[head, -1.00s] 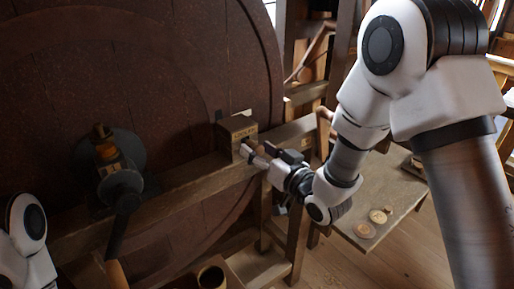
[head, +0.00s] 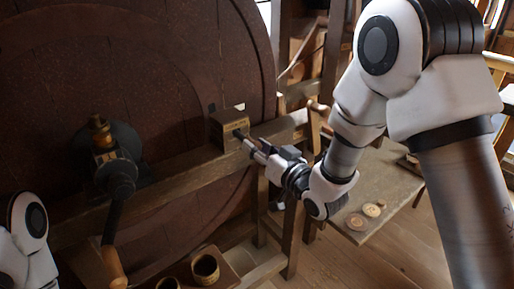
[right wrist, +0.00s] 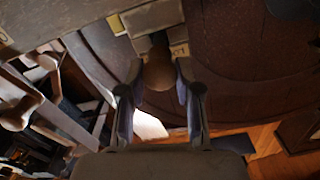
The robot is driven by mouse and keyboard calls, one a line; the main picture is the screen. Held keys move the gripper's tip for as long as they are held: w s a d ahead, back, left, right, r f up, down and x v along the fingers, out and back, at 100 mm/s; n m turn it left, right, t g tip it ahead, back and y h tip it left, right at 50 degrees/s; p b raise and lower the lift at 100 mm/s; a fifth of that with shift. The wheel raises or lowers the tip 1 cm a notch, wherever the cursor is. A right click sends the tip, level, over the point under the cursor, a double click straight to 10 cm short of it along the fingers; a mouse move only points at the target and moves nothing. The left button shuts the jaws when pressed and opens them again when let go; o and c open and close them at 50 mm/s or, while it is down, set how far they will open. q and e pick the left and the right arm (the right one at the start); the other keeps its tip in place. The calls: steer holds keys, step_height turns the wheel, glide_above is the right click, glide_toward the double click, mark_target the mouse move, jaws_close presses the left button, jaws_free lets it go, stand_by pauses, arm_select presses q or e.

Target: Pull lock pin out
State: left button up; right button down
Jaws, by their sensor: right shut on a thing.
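The lock pin has a rounded wooden knob (right wrist: 159,72) and a dark shaft, seen in the right wrist view. My right gripper (head: 248,144) is shut on the knob, with one finger on each side of it. The shaft runs from the knob to the wooden block (head: 229,122) on the beam in front of the big wheel. A short dark length of it shows between block and fingertips in the head view. How deep the shaft sits in the block is hidden. My left gripper is out of view; only part of that arm shows at lower left.
The large dark red wheel (head: 90,60) fills the left behind a wooden beam (head: 180,180). A crank with a wooden handle (head: 114,268) is at left. Cups (head: 205,268) stand at the bottom. A side table (head: 375,180) with small discs lies right, below my arm.

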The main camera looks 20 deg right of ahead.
steer(key=shift+w+a+f, duration=0.1)
steer(key=shift+w+f, duration=0.05)
steer(key=shift+w, duration=0.1)
steer(key=c, duration=0.8)
jaws_free()
steer(key=shift+s, duration=0.1)
steer(key=v, duration=0.7)
steer(key=shift+s, duration=0.2)
